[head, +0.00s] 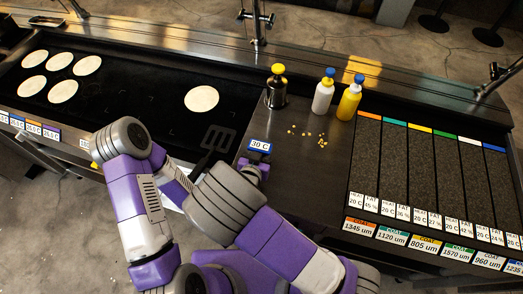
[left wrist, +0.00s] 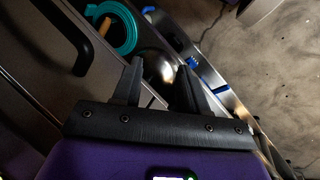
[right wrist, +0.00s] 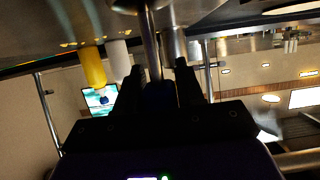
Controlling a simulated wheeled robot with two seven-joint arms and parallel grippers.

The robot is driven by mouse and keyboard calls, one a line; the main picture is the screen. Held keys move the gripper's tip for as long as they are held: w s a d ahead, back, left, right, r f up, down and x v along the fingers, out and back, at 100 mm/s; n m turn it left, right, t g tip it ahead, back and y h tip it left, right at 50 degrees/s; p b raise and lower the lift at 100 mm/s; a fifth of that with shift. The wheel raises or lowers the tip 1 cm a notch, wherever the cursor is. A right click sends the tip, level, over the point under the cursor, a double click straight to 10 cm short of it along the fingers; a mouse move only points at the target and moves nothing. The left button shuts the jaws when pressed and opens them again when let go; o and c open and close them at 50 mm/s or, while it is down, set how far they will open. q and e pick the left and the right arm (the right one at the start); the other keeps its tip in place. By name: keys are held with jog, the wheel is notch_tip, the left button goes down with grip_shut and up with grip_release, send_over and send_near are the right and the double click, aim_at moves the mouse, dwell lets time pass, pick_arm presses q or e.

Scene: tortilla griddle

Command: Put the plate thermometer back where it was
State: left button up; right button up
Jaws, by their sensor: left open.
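The plate thermometer, with a blue top and a "30 C" display (head: 260,146), is beside the right edge of the griddle (head: 150,120) in the head view. My right gripper (right wrist: 160,88) is at it, with its fingers on both sides of a dark blue body (right wrist: 160,98). A thin metal stem (right wrist: 151,40) runs from that body. Whether the stem touches a surface is not clear. My left gripper (left wrist: 158,82) is open and empty, over the front side of the station near the floor. My arms hide part of the griddle's front edge.
Tortillas (head: 201,98) lie on the griddle, and a dark spatula (head: 217,138) is near its right edge. Crumbs (head: 307,134) lie on the counter. A teal hose (left wrist: 118,28) is below.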

jog(key=o, duration=0.4)
jog(key=shift+r, duration=0.2)
jog(key=p+v, duration=0.2)
jog(key=v, duration=1)
